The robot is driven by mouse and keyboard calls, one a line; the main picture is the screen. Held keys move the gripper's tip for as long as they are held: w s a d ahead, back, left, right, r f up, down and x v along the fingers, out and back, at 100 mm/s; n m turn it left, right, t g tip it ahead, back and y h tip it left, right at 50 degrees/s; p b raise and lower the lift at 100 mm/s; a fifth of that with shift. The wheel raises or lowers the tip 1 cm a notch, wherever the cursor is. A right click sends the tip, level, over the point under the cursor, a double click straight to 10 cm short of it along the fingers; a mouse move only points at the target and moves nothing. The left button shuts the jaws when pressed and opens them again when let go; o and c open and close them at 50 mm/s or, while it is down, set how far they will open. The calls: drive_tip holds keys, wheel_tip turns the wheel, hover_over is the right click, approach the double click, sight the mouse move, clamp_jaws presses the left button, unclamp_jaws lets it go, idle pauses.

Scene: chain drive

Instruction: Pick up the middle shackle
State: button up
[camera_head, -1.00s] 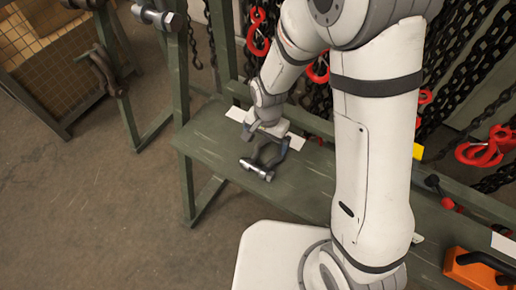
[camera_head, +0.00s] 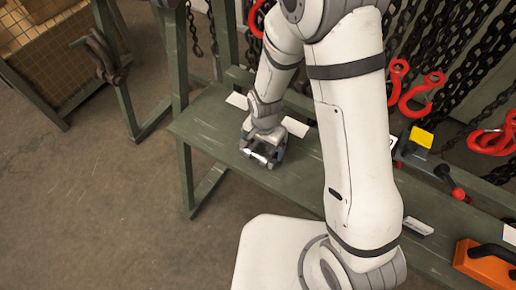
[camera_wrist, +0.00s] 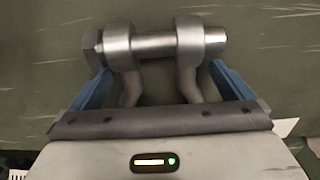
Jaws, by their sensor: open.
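A grey metal shackle (camera_head: 256,155) with a bolt-type pin is at the green bench, under my gripper (camera_head: 263,146). In the wrist view the shackle (camera_wrist: 152,45) has its pin across the top, hex head at the left, and its two legs run down towards my palm. My gripper (camera_wrist: 161,85) is open, with one blue finger on each side of the legs. I cannot tell whether either finger touches the metal. The far end of the bow is hidden by my gripper.
The green bench (camera_head: 210,133) has free room left of the shackle. White cards (camera_head: 295,127) lie near its back edge. Chains and red hooks (camera_head: 421,92) hang behind. A yellow-topped item (camera_head: 421,137) and an orange item (camera_head: 484,265) are at the right. Another shackle-like piece (camera_head: 98,58) hangs at the left.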

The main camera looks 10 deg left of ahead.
drive_tip(key=shift+r, duration=0.1)
drive_tip(key=shift+c, duration=0.6)
drive_tip(key=c, duration=1.5)
drive_tip(key=shift+c, duration=0.3)
drive_tip(key=shift+r, duration=0.15)
